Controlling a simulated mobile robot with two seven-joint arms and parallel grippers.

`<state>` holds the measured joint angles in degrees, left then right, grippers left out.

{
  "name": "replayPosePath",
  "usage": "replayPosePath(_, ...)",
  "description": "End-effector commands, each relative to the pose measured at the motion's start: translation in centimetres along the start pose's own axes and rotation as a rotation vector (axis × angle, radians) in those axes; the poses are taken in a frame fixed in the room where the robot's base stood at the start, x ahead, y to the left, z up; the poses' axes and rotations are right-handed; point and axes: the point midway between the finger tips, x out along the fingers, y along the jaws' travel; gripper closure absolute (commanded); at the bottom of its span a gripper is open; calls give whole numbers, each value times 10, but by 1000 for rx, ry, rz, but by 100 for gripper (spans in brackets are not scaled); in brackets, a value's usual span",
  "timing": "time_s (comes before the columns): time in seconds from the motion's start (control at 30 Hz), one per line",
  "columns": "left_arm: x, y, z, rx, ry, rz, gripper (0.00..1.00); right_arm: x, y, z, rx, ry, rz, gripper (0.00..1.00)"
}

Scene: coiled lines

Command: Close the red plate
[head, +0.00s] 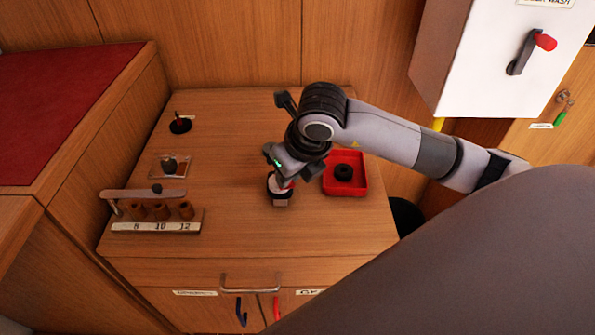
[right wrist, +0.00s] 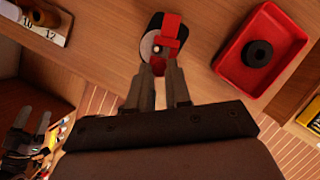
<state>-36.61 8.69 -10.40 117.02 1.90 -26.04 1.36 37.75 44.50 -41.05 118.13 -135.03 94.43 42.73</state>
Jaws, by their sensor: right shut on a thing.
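The red plate (right wrist: 171,30) shows in the right wrist view, lying over part of a round black and silver fitting (right wrist: 150,44). A small red part of it sits between my fingertips. My right gripper (right wrist: 165,63) is shut on the red plate at its near edge. In the head view my right gripper (head: 284,181) is right above the fitting (head: 279,194), which stands near the front middle of the wooden top. The gripper and wrist hide most of the red plate there.
A red tray (head: 358,186) with a black ring (head: 344,172) stands just right of the fitting. A rack (head: 155,226) with wooden plugs is at the left front. Two small fittings (head: 180,125) (head: 169,165) stand behind it. The wooden top (head: 235,225) between is clear.

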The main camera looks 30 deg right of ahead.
Motion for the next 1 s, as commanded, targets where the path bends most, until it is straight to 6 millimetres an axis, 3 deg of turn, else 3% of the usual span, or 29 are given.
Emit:
replayPosePath(0.4,5,0,6,1,-7,3,27,3,14,7,228,0,-94,100)
replayPosePath(1.0,6,1,6,-1,-2,3,27,4,16,8,282,3,-117,100)
